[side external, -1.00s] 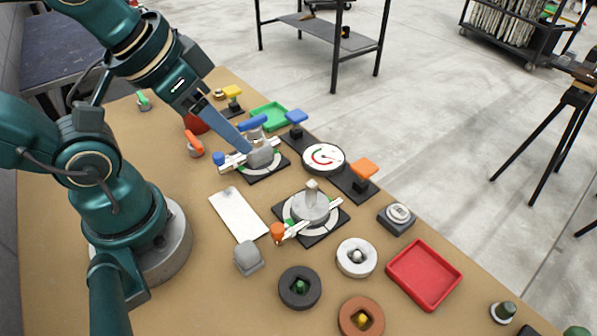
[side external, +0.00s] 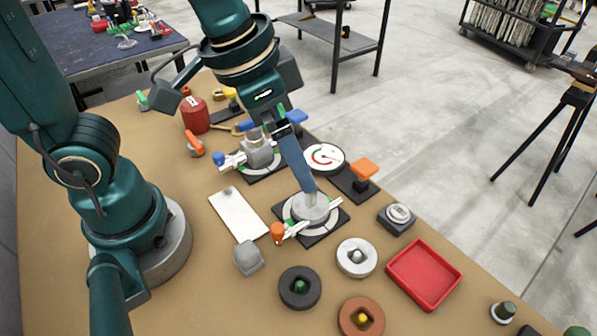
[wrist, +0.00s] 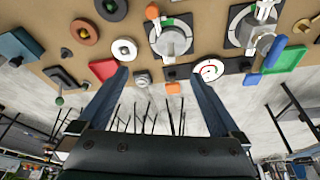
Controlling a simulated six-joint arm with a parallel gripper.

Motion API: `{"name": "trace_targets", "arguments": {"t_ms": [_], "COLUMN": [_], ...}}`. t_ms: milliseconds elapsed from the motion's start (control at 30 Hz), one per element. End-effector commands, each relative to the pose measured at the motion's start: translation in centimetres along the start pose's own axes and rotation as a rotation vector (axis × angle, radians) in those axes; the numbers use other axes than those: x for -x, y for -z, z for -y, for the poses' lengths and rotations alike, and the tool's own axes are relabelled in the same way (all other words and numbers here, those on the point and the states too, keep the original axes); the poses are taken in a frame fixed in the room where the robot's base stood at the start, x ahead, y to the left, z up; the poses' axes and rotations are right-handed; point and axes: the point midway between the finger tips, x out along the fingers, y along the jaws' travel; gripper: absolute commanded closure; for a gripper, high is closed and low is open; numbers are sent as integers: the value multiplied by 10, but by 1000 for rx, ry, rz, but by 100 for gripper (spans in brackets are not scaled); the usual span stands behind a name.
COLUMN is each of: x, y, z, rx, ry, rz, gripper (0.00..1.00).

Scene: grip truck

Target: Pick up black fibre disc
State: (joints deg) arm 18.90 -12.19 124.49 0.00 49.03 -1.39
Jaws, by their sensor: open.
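The black fibre disc (side external: 286,292) lies flat on the tan bench at the front, with a green-topped knob in its centre hole. It also shows at the top edge of the wrist view (wrist: 121,12). My gripper (side external: 308,187) is at the front round fixture, behind the disc in the side view and apart from it. In the wrist view my gripper (wrist: 160,76) shows two blue fingers spread wide with nothing between them. In the side view the fingers overlap and hide the fixture's top post.
A white disc (side external: 344,268) and a brown disc (side external: 346,307) lie beside the black one. A grey block (side external: 247,258) stands to its left. A red tray (side external: 395,268) is at the right. Fixtures with protruding levers (side external: 325,205) crowd the area around my gripper.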

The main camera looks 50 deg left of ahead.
Motion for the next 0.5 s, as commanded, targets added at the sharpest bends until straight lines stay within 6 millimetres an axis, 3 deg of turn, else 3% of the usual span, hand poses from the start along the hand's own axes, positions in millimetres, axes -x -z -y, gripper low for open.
{"name": "trace_targets", "arguments": {"t_ms": [167,300,500], "x": [-39,-64,-81], "y": [-4,-20,-45], "z": [-48,-78,-97], "rx": [-184,-303,-402], "ry": [-45,-59,-58], "rz": [142,237,322], "gripper": [0,0,0]}}
